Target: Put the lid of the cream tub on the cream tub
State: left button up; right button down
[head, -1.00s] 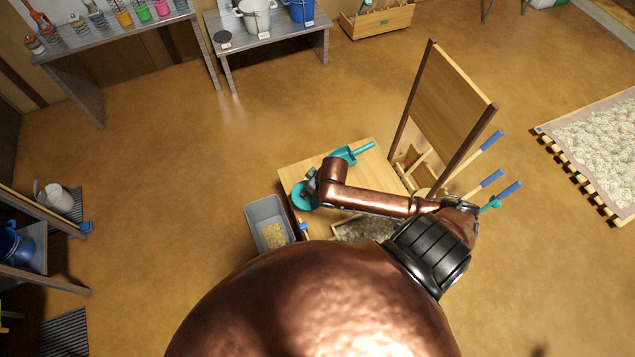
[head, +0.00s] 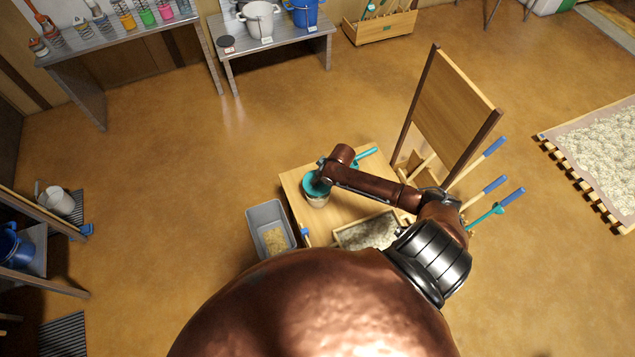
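The teal lid (head: 314,185) is over the cream tub (head: 317,201), whose pale side shows just below it on the wooden table. The lid covers the tub's mouth from this view. I cannot tell whether the lid is seated on the rim or just above it. My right gripper (head: 322,177) is at the lid's far right edge, largely hidden by its own wrist. It appears shut on the lid, though the fingertips are hard to make out. My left gripper is not in view.
A teal scoop (head: 362,156) lies behind my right wrist. A grey bin (head: 268,217) with yellowish contents stands left of the table (head: 293,183). A wooden tray (head: 368,231) of grey material is at the table's front. A tall board (head: 450,100) and blue-handled tools (head: 487,192) stand at the right.

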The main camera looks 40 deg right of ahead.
jog(key=shift+w+d+f, duration=0.1)
jog(key=shift+w+f, duration=0.05)
jog(key=shift+f, duration=0.1)
jog(key=shift+w+d+f+b, duration=0.15)
jog(key=shift+f+b, duration=0.2)
jog(key=shift+f, duration=1.3)
jog(key=shift+f, duration=0.4)
jog(key=shift+f, duration=0.2)
jog(key=c, duration=1.7)
grip_release()
jog(key=p+v, duration=0.2)
jog(key=v, duration=1.1)
jog(key=shift+w+r, duration=0.15)
